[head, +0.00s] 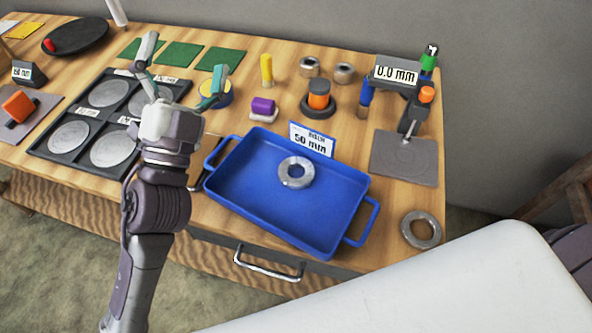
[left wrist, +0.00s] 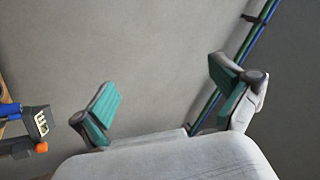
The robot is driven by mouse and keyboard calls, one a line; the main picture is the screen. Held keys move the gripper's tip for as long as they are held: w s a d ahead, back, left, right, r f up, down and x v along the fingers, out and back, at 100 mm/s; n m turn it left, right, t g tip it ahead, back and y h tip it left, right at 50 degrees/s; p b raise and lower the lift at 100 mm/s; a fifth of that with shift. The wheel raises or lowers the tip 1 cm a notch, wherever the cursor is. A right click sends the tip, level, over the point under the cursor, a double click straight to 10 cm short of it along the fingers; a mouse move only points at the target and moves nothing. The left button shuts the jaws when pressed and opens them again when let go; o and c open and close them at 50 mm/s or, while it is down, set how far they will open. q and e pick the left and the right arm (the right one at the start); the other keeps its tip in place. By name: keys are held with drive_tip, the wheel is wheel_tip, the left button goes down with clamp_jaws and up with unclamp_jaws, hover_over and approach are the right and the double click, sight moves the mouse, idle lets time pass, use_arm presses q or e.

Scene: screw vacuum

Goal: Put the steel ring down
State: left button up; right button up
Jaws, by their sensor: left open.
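One steel ring (head: 298,183) lies flat inside the blue tray (head: 335,220), near its back edge, in the head view. Another steel ring (head: 407,231) lies on the bare wood at the table's front right corner. My left gripper (head: 185,57) is raised over the left part of the table, open, with its teal-padded fingers spread and nothing between them. It is well to the left of both rings. In the left wrist view its open fingers (left wrist: 168,88) stand against the grey wall, with no ring in view. My right gripper is not in view.
The tray bears a "50 mm" sign (head: 312,138). A gauge reading "0.0 mm" (head: 396,75) stands on a grey plate behind the table ring. A black rack of round discs (head: 68,140) is left.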

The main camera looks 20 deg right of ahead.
use_arm(q)
drive_tip(key=s+d+r+m+g+h, duration=0.2)
drive_tip(key=s+d+m+g+h, duration=0.3)
drive_tip(key=m+g, duration=0.4)
drive_tip(key=s+d+r+m+g+h, duration=0.35)
drive_tip(key=d+m+g+h, duration=0.35)
drive_tip(key=m, duration=0.4)
drive_tip(key=s+d+f+m+g+y, duration=0.65)
drive_tip(key=f+m+g, duration=0.2)
drive_tip(key=m, duration=0.25)
wheel_tip(320, 180, down, 9)
drive_tip(key=w+a+m+y, duration=0.2)
drive_tip(key=w+m+y, duration=0.1)
drive_tip(key=y, duration=0.5)
drive_tip(key=w+a+f+t+y, duration=0.4)
drive_tip(key=w+a+t+y, duration=0.15)
drive_tip(key=w+a, duration=0.2)
drive_tip(key=g, duration=0.1)
approach(298, 173)
drive_tip(key=shift+s+f+p, duration=0.2)
drive_tip(key=shift+s+p, duration=0.1)
drive_tip(key=shift+p, duration=0.15)
drive_tip(key=shift+w+p+x, duration=0.15)
drive_tip(key=shift+p+x, duration=0.2)
drive_tip(key=shift+x, duration=1.25)
drive_tip(key=shift+w+p+x, duration=0.1)
drive_tip(key=shift+p+x, duration=0.2)
drive_tip(key=shift+x, duration=1.3)
